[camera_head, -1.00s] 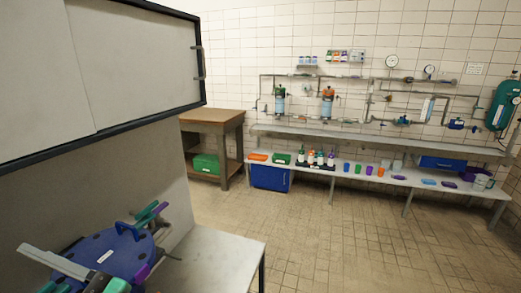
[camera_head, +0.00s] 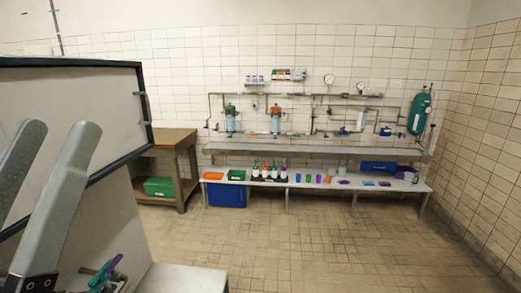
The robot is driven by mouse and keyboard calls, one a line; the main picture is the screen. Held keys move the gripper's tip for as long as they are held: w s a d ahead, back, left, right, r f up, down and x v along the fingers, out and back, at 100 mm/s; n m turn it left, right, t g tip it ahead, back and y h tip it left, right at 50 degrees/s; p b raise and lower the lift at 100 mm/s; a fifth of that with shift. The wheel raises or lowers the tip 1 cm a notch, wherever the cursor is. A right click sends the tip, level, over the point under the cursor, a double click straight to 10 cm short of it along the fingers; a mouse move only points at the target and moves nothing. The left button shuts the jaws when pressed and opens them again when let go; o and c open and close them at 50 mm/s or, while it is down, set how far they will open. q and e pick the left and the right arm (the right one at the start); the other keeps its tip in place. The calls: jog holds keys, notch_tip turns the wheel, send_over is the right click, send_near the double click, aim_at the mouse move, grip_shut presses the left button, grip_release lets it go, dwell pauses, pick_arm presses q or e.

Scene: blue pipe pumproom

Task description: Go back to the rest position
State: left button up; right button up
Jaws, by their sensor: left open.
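My left gripper (camera_head: 60,128) is at the left edge of the head view, its two grey fingers pointing up and standing apart. It is open, and nothing shows between the fingers. The fingers stand in front of the pale cabinet with a dark frame (camera_head: 108,100). My right gripper is out of view.
A grey table corner (camera_head: 185,280) is at the bottom, with a green and purple piece (camera_head: 107,272) beside it. A wooden table (camera_head: 170,137) holds a green bin (camera_head: 158,187). Along the far wall runs a low bench (camera_head: 330,183) with bottles and cups, and a blue crate (camera_head: 227,194) below it. The tiled floor between is open.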

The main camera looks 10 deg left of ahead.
pick_arm(q)
notch_tip(320, 180, up, 33)
jog(key=p, duration=2.9)
jog(key=shift+h+p, duration=0.3)
jog(key=shift+p, duration=0.1)
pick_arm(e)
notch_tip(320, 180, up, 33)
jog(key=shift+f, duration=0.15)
